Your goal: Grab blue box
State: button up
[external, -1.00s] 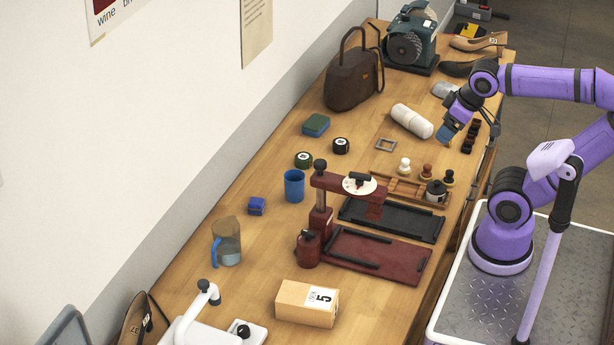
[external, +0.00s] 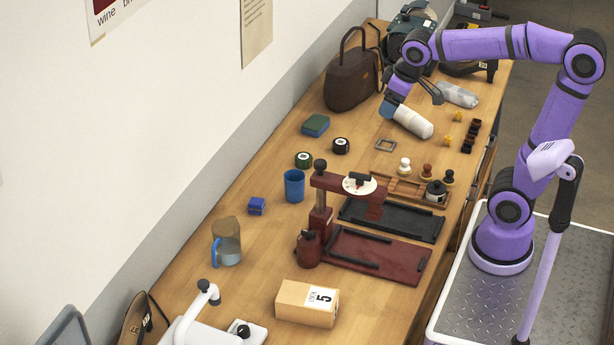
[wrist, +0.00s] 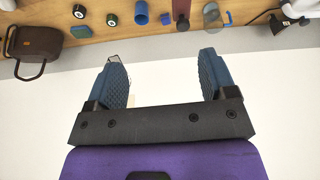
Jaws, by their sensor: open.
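The small dark blue box (external: 256,206) sits on the wooden table, left of the blue cup (external: 294,186) in the external view. In the wrist view the box (wrist: 166,18) shows near the top edge, beside the cup (wrist: 141,12). My gripper (external: 411,100) is over the far part of the table near the white roll, well away from the box. In the wrist view my gripper (wrist: 163,58) has its two blue fingers wide apart with nothing between them. A blue-and-green sponge-like block (external: 316,125) lies farther back.
A brown handbag (external: 352,78) and white roll (external: 412,121) are near my gripper. A red press (external: 320,215) stands right of the cup, a jug (external: 226,243) nearer the front. Bare table surrounds the box.

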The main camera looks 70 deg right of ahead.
jog(key=w+f+g, duration=0.1)
jog(key=w+f, duration=0.3)
jog(key=w, duration=1)
jog(key=n+g, duration=0.2)
jog(key=g, duration=0.1)
send_over(256, 201)
notch_tip(256, 201, down, 31)
jog(key=f, duration=0.5)
jog(key=shift+w+a+f, duration=0.1)
jog(key=shift+w+f, duration=0.1)
jog(key=shift+f, duration=0.2)
jog(key=shift+s+f, duration=0.2)
jog(key=shift+f, duration=2.35)
jog(key=c, duration=1)
jog(key=shift+r, duration=0.15)
